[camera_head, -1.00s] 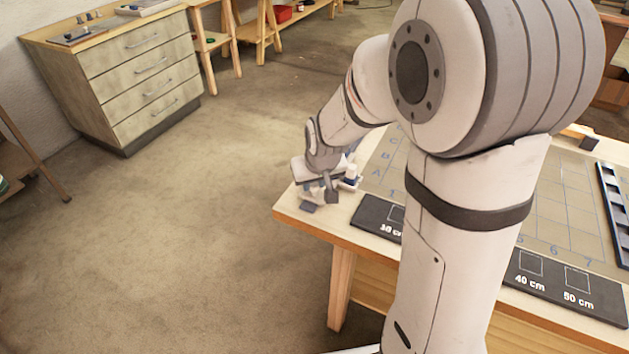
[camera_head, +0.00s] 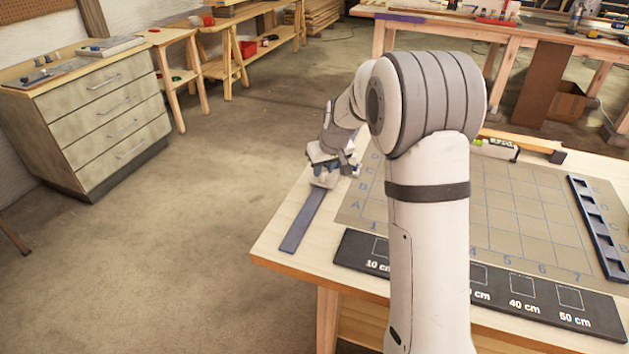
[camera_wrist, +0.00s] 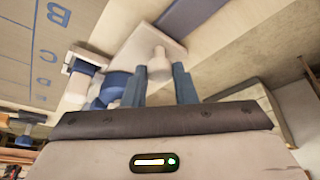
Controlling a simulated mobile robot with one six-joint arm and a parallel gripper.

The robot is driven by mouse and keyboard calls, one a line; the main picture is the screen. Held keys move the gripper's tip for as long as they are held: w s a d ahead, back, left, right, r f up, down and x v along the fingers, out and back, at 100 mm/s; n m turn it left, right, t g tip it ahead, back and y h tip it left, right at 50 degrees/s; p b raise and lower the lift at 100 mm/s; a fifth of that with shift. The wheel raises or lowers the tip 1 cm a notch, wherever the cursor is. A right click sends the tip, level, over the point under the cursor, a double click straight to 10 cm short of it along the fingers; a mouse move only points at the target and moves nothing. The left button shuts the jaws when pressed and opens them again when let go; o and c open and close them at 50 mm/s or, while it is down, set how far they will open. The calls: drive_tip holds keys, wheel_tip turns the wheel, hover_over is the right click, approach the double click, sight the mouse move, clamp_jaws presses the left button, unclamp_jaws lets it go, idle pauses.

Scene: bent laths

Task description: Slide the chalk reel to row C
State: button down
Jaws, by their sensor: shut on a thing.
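The chalk reel (camera_wrist: 117,84), blue and white, sits on a white carriage plate (camera_wrist: 172,32) with an upright peg (camera_wrist: 158,63). My gripper (camera_wrist: 160,85) is shut on the peg, which shows between its blue fingers in the wrist view. The carriage (camera_head: 324,181) is on the dark rail (camera_head: 303,220) left of the grid board. The grid (camera_head: 490,215) has row letters along its left side. The reel's white-and-blue nose (camera_wrist: 86,60) points at the board near letter C (camera_wrist: 48,53), seemingly slightly toward D. My gripper (camera_head: 328,168) partly hides the reel in the head view.
A black strip with cm labels (camera_head: 565,298) lies along the table's front. A dark slotted rack (camera_head: 598,225) stands at the board's right. A spirit level (camera_head: 497,148) lies behind the board. The rail's near part is bare.

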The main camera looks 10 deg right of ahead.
sight(328, 176)
drive_tip(key=shift+w+d, duration=0.4)
drive_tip(key=shift+w, duration=0.3)
drive_tip(key=shift+w+d, duration=0.4)
drive_tip(key=shift+w, duration=0.3)
drive_tip(key=c, duration=1.2)
unclamp_jaws()
drive_tip(key=v, duration=0.7)
drive_tip(key=shift+s+r, duration=0.15)
drive_tip(key=shift+r, duration=0.25)
